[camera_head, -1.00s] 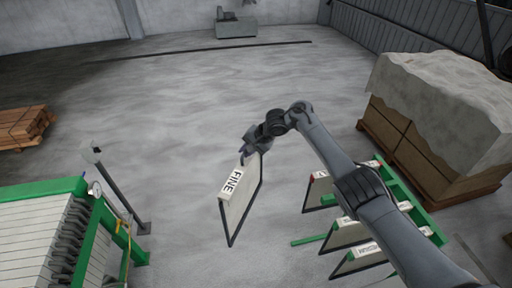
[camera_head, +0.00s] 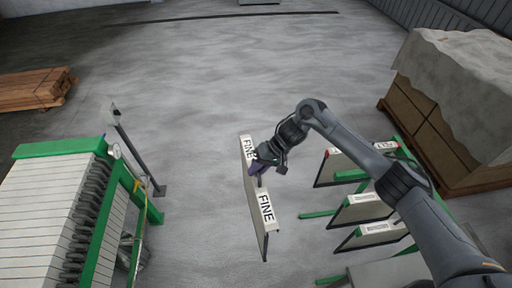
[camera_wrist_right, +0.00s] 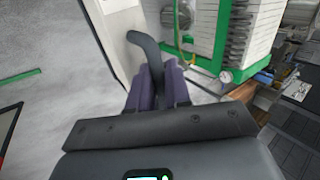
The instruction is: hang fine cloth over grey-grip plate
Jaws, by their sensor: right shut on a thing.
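The fine cloth (camera_head: 265,208), a pale folded panel with FINE labels and a dark lower edge, hangs from my right gripper (camera_head: 258,168) above open floor. In the right wrist view my right gripper (camera_wrist_right: 158,88) is shut on a dark curved handle (camera_wrist_right: 146,45) beside the pale cloth panel (camera_wrist_right: 108,25). The filter press (camera_head: 45,215) stands at the left, apart from the cloth, with pale plates in a green frame and dark grips (camera_head: 82,220) along its near side. I cannot tell which plate has the grey grip. My left gripper is not in view.
A green rack (camera_head: 412,160) with several other labelled cloths (camera_head: 360,210) stands at the right. A covered pallet stack (camera_head: 440,100) is behind it. A grey post (camera_head: 135,150) rises beside the press. Lumber (camera_head: 35,90) lies far left. The floor between press and rack is clear.

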